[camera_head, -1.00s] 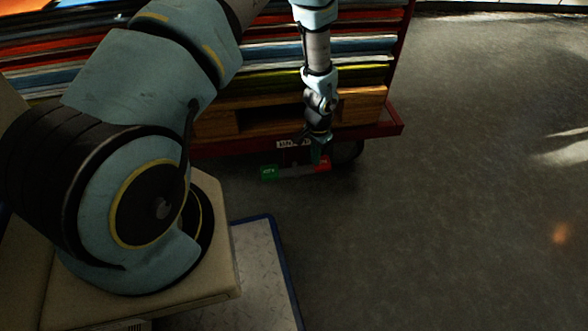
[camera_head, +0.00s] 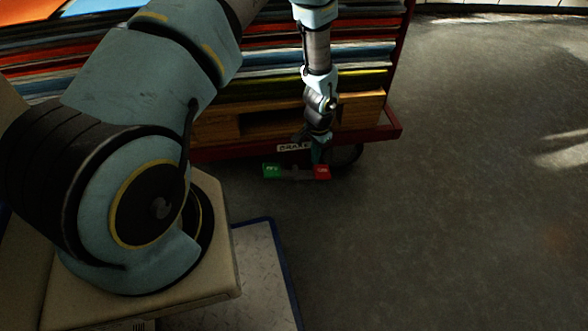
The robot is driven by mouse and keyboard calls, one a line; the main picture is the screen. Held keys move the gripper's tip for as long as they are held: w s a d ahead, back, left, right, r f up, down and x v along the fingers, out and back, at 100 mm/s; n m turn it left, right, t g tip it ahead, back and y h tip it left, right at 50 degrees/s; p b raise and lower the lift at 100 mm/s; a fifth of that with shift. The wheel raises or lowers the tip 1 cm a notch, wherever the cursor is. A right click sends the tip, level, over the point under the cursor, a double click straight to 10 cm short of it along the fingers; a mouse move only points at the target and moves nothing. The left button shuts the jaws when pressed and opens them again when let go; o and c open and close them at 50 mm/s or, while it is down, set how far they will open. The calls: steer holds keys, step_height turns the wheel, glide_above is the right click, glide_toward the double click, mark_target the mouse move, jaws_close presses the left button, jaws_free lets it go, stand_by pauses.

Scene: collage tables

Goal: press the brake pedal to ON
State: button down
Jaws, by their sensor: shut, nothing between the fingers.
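The brake pedal (camera_head: 296,173) is a short bar low on the cart's near side, under a white label reading BRAKE (camera_head: 294,147). Its left end is a green pad (camera_head: 272,171) and its right end is a red pad (camera_head: 321,172); their lettering is too small to read surely. The bar looks about level. My gripper (camera_head: 317,158) is shut and empty, pointing down just above the red pad. I cannot tell whether its tips touch the pad.
The red cart (camera_head: 388,134) carries a wooden pallet (camera_head: 365,108) with a stack of coloured sheets (camera_head: 270,75). A dark wheel (camera_head: 349,155) is right of the pedal. The floor (camera_head: 450,210) to the right is clear. A blue-edged metal plate (camera_head: 265,285) lies in front.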

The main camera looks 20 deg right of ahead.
step_height(320, 180, up, 4)
steer(key=p, duration=0.3)
steer(key=shift+r, duration=0.25)
stand_by(0.4)
